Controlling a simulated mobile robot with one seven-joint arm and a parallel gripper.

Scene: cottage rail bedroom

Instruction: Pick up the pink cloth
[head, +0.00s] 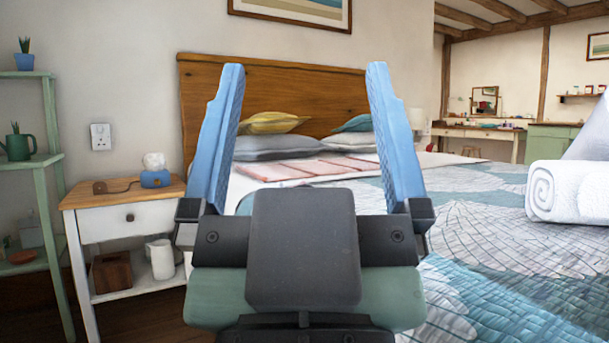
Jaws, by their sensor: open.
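The pink cloth (308,168) lies flat on the bed, in front of the grey pillows. It has paler lines across it. The gripper appears empty and apart from the cloth. The left finger may cover the cloth's left end.
The bed (480,215) with a patterned quilt fills the right side. A rolled white towel (568,192) lies on it. A nightstand (110,203) with a blue tissue box (155,178) stands at left, next to a green shelf (50,190). A wooden headboard (290,95) rises behind the pillows.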

